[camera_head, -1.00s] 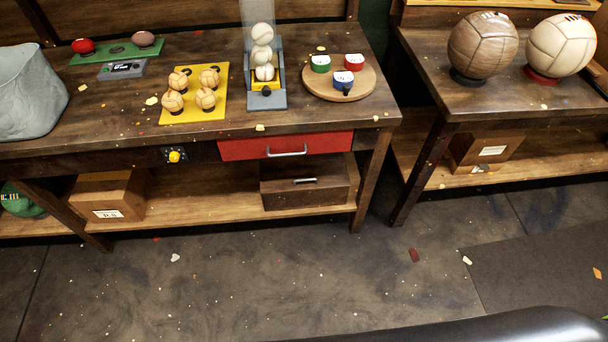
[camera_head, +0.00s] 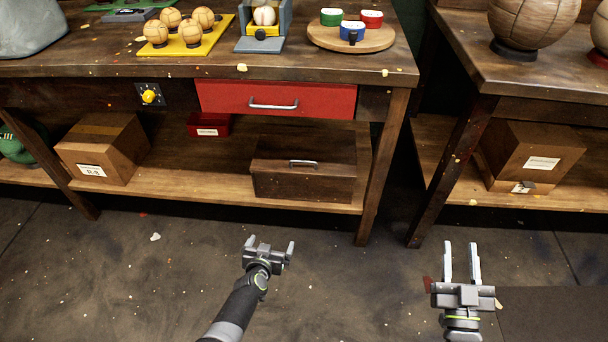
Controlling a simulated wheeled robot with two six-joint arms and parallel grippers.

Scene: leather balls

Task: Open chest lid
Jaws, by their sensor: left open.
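The chest (camera_head: 304,177) is a dark wooden box on the lower shelf of the main workbench, under the red drawer. Its lid is closed and carries a metal handle (camera_head: 304,163). My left gripper (camera_head: 270,246) is in front of and below the chest, over the floor, open and empty. My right gripper (camera_head: 461,262) is further right, beyond the bench's right leg, with two pale fingers apart and nothing between them. Neither gripper touches the chest.
The red drawer (camera_head: 276,99) is shut above the chest. A small red box (camera_head: 209,125) and a cardboard box (camera_head: 103,147) stand to its left on the shelf (camera_head: 210,184). The bench leg (camera_head: 383,168) is on its right. Another cardboard box (camera_head: 530,154) is on the right bench's shelf.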

